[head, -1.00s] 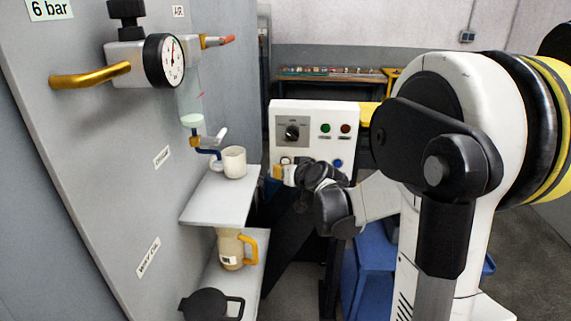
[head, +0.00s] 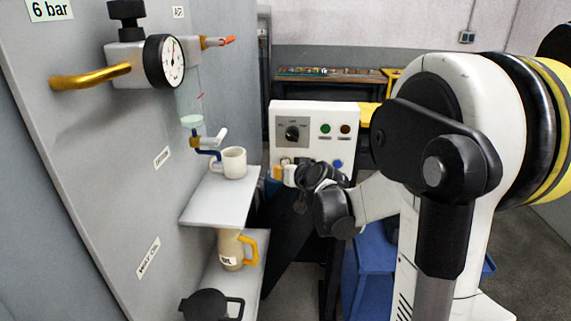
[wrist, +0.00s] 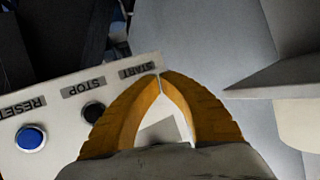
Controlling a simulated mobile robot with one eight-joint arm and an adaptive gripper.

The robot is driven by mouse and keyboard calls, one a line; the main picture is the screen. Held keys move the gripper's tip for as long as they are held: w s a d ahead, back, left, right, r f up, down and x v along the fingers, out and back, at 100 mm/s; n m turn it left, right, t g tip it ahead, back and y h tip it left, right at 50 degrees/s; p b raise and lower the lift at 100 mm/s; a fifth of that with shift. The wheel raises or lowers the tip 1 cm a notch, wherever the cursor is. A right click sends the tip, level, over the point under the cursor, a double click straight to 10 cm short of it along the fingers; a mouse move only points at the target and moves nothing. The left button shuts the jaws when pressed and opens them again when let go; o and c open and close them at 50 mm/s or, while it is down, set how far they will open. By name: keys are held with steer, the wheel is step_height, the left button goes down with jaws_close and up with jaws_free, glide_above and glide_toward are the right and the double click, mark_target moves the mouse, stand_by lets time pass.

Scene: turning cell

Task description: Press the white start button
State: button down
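The control panel (head: 312,112) is a pale box facing me in the head view. In the wrist view its START label (wrist: 139,71) shows upside down at the panel's edge, beside the STOP label (wrist: 83,87). The white start button is not visible in the wrist view; my fingers cover the area by its label. My gripper (wrist: 160,75) has yellow fingers with their tips together, and nothing shows held in them. In the head view my gripper (head: 278,172) is at the panel's lower left. I cannot tell whether the tips touch anything.
The black stop button (wrist: 94,112) and blue reset button (wrist: 31,138) sit beside my fingers. Left of the panel, a shelf (head: 207,204) holds a white mug (head: 233,163). A beige jug (head: 229,250) stands below. A blue object (head: 372,262) is under my arm.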

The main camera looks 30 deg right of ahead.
stand_by(0.4)
steer(key=shift+w+d, duration=0.25)
steer(key=shift+w, duration=0.1)
